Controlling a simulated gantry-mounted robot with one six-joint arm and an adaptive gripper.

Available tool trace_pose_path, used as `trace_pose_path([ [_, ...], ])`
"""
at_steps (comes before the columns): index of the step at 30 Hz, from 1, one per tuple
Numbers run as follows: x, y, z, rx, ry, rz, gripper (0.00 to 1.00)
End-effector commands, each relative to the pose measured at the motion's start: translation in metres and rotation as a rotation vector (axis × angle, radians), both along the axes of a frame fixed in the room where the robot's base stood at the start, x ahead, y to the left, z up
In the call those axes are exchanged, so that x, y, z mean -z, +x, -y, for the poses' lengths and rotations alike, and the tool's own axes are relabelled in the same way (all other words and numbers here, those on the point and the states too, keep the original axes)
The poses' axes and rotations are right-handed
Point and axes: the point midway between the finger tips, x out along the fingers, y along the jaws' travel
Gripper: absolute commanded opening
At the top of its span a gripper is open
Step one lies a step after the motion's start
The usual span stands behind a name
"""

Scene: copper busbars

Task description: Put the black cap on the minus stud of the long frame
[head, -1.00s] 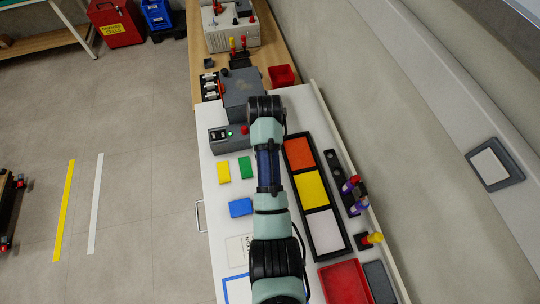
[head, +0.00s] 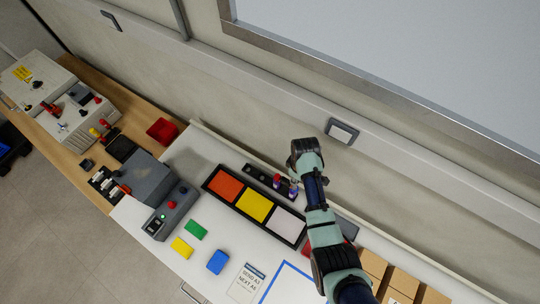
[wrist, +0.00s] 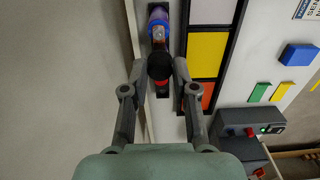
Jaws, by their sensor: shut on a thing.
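My gripper (wrist: 160,70) is shut on a black cap (wrist: 159,65), held between its two fingertips in the wrist view. In the head view my arm's end (head: 304,155) is above the wall side of the white table, and the fingertips and cap are hidden there. Two pale box-like units stand on the wooden bench at the left: a farther one (head: 32,78) and a nearer one (head: 72,116) with small red and black parts on top. I cannot tell which is the long frame, and no minus mark can be read.
Below my gripper is a dark rack (head: 254,172) with red and purple-blue pieces. A tray with orange, yellow and white panels (head: 254,204) lies beside it. A grey box (head: 148,178), a red bin (head: 162,131) and cardboard boxes (head: 403,281) stand around. The wall runs close behind.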

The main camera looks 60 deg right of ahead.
Motion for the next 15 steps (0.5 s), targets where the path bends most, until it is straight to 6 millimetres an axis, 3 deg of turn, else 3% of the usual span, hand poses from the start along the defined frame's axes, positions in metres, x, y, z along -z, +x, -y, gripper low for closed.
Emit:
trace_pose_path([
  [8, 0.005, -0.005, 0.003, -0.001, -0.001, 0.001, 0.05],
  [15, 0.03, -0.005, 0.002, -0.001, -0.001, 0.0, 0.05],
])
